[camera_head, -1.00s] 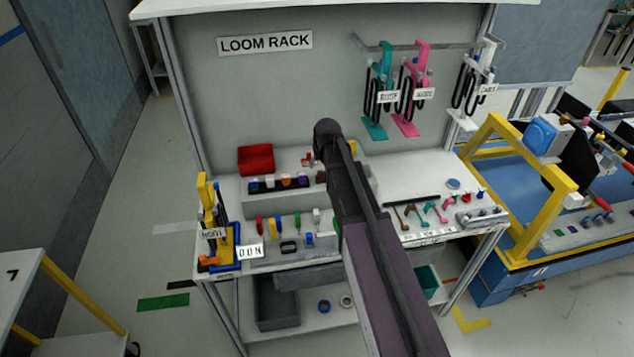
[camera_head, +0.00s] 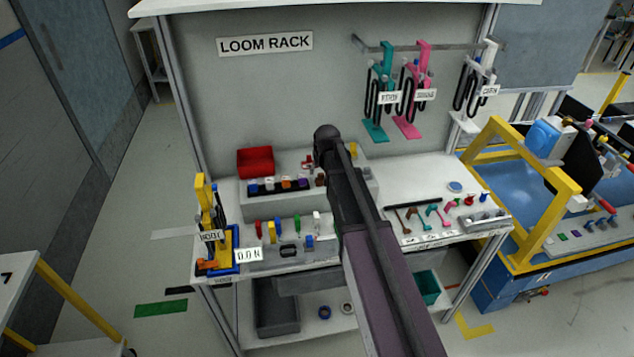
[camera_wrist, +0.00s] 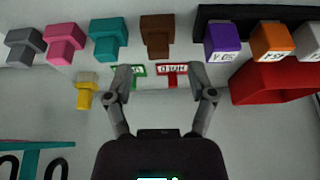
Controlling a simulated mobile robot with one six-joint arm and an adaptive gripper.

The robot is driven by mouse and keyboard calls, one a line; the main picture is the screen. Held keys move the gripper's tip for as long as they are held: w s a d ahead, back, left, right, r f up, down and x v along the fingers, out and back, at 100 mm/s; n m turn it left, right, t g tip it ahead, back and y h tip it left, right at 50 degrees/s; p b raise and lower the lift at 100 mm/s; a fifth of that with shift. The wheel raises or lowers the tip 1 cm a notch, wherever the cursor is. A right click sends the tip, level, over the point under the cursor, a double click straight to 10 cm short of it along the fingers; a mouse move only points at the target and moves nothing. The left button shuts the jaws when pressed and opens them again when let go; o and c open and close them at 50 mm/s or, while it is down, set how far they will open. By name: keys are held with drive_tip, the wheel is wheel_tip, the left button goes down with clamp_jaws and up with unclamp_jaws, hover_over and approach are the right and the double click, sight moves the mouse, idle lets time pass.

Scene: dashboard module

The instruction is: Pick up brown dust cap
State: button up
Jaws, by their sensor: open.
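The brown dust cap (camera_wrist: 157,36) stands at the top middle of the wrist view, on a pale surface. In the head view the brown cap (camera_head: 321,180) shows at the left edge of my arm, on the grey raised block. My gripper (camera_wrist: 163,76) is open and empty, its two fingers spread in the wrist view. The cap is beyond the fingertips, roughly in line with the gap between them, and apart from them. In the head view my arm hides most of the gripper.
To the right are labelled purple (camera_wrist: 224,42) and orange connectors (camera_wrist: 271,40) and a red bin (camera_wrist: 270,82). Small green and red tags (camera_wrist: 172,70) lie near the fingertips.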

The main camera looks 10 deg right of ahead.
sight(321, 174)
drive_tip(key=shift+b+x, duration=1.65)
drive_tip(key=shift+x, duration=0.4)
drive_tip(key=shift+d, duration=0.1)
drive_tip(key=c, duration=0.8)
drive_tip(key=shift+c, duration=0.2)
